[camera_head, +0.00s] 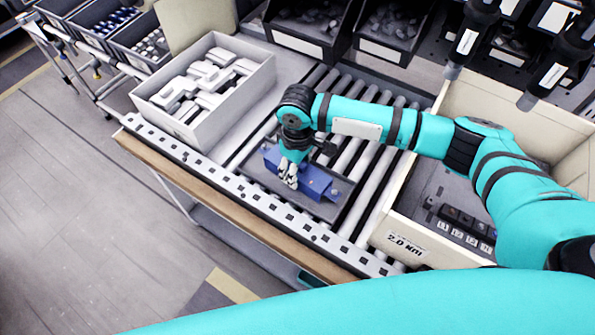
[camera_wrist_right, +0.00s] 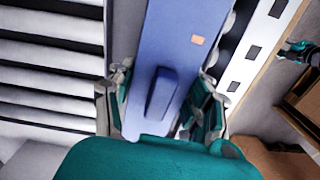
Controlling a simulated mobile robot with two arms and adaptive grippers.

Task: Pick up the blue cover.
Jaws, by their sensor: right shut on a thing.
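The blue cover (camera_head: 315,182) is a long blue piece with a raised block in its middle. It sits at a dark tray (camera_head: 345,208) on the roller conveyor in the head view. My right gripper (camera_head: 290,178) reaches down onto the cover's middle and is shut on it. In the right wrist view the cover (camera_wrist_right: 185,50) runs between the two fingers of my right gripper (camera_wrist_right: 165,100), one on each side. Whether the cover touches the tray is hard to tell. My left gripper is not in view.
A white bin (camera_head: 262,85) with several white parts stands left of the tray. A cream box (camera_head: 405,215) labelled "2.0 Nm" stands to the right. Dark bins (camera_head: 305,40) line the back. Two screwdrivers (camera_head: 468,45) hang at the upper right. A perforated rail (camera_head: 225,185) runs along the front.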

